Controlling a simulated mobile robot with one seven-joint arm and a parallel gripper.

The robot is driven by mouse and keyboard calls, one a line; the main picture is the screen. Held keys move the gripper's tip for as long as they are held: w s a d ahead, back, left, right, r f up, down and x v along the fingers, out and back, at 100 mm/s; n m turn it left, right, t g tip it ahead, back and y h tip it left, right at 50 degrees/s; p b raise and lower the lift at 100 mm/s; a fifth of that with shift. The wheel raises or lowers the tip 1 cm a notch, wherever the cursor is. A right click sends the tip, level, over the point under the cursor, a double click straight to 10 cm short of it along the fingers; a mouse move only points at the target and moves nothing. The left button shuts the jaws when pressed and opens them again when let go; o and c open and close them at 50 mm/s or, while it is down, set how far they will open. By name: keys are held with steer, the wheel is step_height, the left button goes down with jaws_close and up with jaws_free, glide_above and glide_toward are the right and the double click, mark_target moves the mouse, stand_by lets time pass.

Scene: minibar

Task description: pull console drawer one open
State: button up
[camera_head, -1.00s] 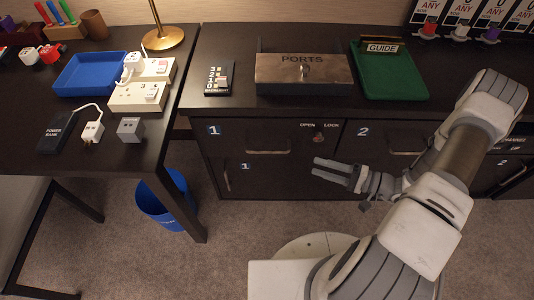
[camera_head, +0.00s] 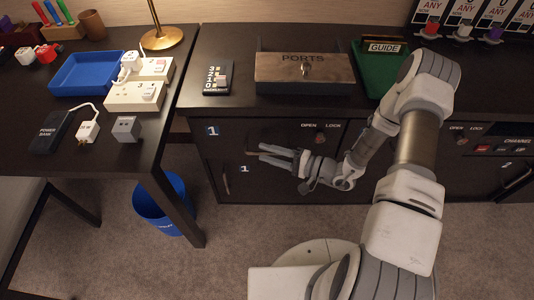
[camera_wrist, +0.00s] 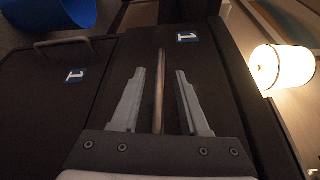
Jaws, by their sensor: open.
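Console drawer one (camera_head: 232,136) is the dark upper-left front under the console top, marked with a blue-white "1" label (camera_head: 213,131). It looks closed. My gripper (camera_head: 254,151) is at its front, pointing left. In the wrist view my gripper (camera_wrist: 159,74) is open, with one finger on each side of the drawer's bar handle (camera_wrist: 159,100). Gaps show between the bar and both fingers. The "1" label (camera_wrist: 187,37) lies beyond the fingertips. In the head view my fingers largely hide the handle. The open/lock knob (camera_head: 320,138) sits right of my gripper.
A lower door also marked "1" (camera_head: 245,169) has its own handle (camera_head: 226,182), which also shows in the wrist view (camera_wrist: 62,42). The desk (camera_head: 150,160) and blue bin (camera_head: 160,212) stand left. Carpet is clear before the console.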

steer(key=shift+w+a, duration=0.15)
steer(key=shift+a, duration=0.1)
jaws_close()
stand_by(1.4)
